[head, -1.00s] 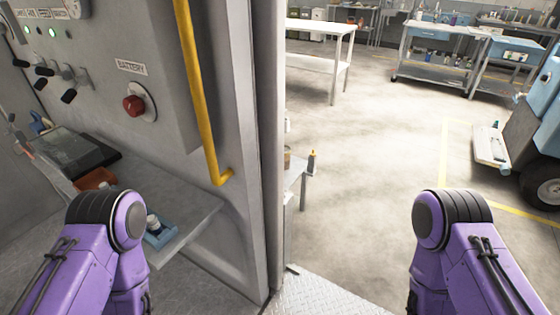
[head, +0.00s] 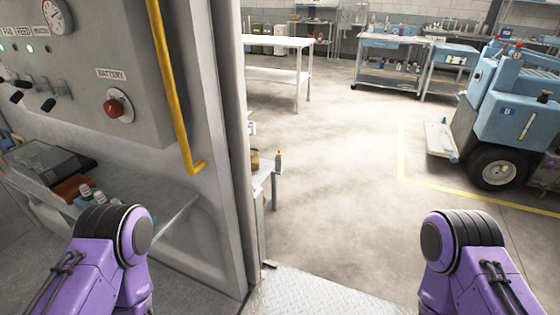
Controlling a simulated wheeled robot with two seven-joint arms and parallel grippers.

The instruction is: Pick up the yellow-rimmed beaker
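I cannot make out a yellow-rimmed beaker for certain in the head view. A small brownish container (head: 255,160) stands on a narrow table (head: 263,176) just past the wall edge, partly hidden by it; its rim is too small to tell. A slim bottle with an orange-yellow tip (head: 278,161) stands at that table's right end. Only purple upper parts of my two arms show, at the lower left and lower right. Neither gripper is in view.
A grey wall with a red battery button (head: 115,107) and a yellow handrail (head: 178,90) fills the left. A shelf (head: 165,215) below it carries small bottles. A wheeled blue machine (head: 515,105) stands right. Open floor (head: 340,170) lies between. White table (head: 283,43) stands behind.

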